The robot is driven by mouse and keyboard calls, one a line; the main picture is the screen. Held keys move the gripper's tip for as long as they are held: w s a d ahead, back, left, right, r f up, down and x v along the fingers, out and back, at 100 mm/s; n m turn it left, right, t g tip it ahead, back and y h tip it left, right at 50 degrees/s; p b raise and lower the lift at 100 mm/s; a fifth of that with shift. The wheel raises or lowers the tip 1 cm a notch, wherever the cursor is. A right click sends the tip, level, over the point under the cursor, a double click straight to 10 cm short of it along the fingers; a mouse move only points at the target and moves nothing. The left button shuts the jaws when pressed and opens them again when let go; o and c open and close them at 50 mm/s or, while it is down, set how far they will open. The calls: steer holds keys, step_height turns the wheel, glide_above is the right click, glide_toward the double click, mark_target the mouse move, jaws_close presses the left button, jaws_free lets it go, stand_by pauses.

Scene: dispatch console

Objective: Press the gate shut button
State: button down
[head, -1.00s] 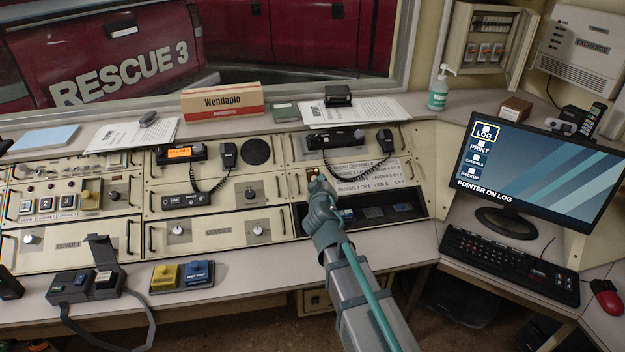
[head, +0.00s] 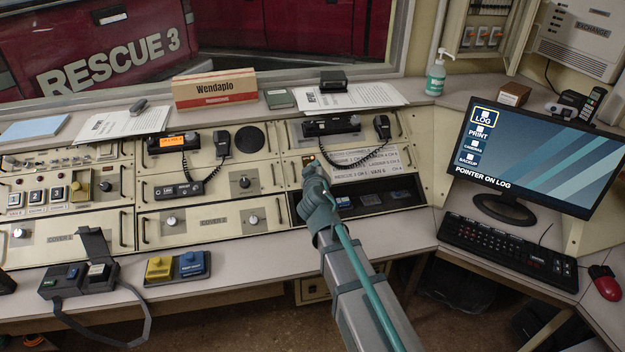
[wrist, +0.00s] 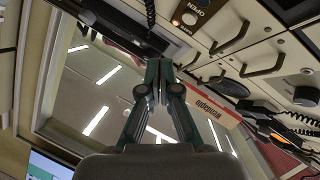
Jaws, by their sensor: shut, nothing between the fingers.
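My gripper (head: 313,168) is in front of the right part of the console, at the left edge of a white channel label card (head: 368,163). In the wrist view its two fingers (wrist: 157,68) are together and empty. I cannot make out a gate shut label on any control.
A radio with a coiled-cord handset (head: 381,127) hangs above the card. A monitor (head: 540,150) and keyboard (head: 510,248) are at right. The ledge between the blue box and my arm is clear.

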steer(key=w+a+f+b, duration=0.1)
steer(key=w+f+b, duration=0.2)
steer(key=f+b, duration=0.1)
steer(key=shift+w+f, duration=0.35)
steer(key=shift+f, duration=0.55)
steer(key=shift+a+f+b, duration=0.1)
steer(key=shift+f+b, duration=0.05)
steer(key=shift+b, duration=0.2)
stand_by(0.5)
steer(key=shift+w+f+b, duration=0.2)
steer(key=shift+f+b, duration=0.05)
steer(key=shift+b, duration=0.2)
steer(key=shift+w+a+f+b, duration=0.1)
steer(key=shift+w+f+b, duration=0.15)
steer(key=shift+b, duration=0.3)
stand_by(0.7)
steer(key=shift+s, duration=0.1)
steer(key=shift+s+r+p, duration=0.3)
steer(key=shift+s+r, duration=0.05)
steer(key=shift+r, duration=0.3)
steer(key=shift+s+r, duration=0.1)
